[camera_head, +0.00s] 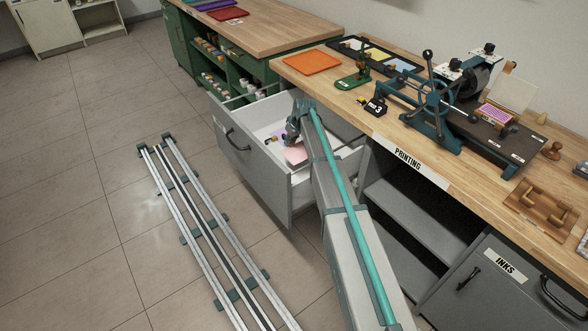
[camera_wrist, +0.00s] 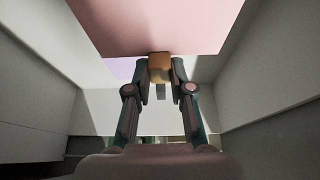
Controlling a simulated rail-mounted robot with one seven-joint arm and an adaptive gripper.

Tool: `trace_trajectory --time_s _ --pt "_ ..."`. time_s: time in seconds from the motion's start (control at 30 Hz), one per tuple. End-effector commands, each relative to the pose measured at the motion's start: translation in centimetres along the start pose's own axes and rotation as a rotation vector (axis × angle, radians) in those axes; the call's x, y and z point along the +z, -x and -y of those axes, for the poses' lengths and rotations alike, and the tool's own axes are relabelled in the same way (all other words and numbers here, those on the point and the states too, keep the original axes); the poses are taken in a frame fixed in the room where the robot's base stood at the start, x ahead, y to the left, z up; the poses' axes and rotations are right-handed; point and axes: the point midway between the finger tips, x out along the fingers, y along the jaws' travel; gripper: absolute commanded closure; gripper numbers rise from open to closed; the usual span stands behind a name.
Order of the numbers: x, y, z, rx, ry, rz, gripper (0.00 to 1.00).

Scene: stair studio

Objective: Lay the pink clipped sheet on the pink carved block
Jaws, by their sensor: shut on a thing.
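The pink sheet (camera_wrist: 160,25) fills the top of the wrist view, with a tan clip (camera_wrist: 159,66) at its near edge. My gripper (camera_wrist: 160,82) is shut on this clip, its fingers on both sides of it. In the head view the pink sheet (camera_head: 296,155) is inside the open drawer, with my gripper (camera_head: 290,138) beside it, partly hidden by my arm. I cannot tell whether the sheet is clear of the drawer floor. A pink-magenta block (camera_head: 494,113) lies on the bed of the press; its carving is too small to make out.
The drawer (camera_head: 252,163) is pulled out, its walls close around my gripper. A lilac sheet (camera_wrist: 120,68) lies in it. The printing bench (camera_head: 415,135) carries the press (camera_head: 432,100), an orange tray (camera_head: 311,62), a green hand tool (camera_head: 353,80) and a wooden rack (camera_head: 541,207).

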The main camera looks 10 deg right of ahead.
Motion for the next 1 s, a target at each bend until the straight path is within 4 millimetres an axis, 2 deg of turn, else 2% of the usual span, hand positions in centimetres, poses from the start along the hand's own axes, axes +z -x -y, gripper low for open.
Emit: trace_trajectory --time_s 0.43,0.9,1.0 --pt "2.3 -6.0 -0.1 -0.002 0.005 0.0 0.93" --pt "4.1 -10.4 -0.1 -0.002 0.004 -0.001 0.93" --pt "4.2 -10.6 -0.1 -0.001 0.005 -0.002 0.93"
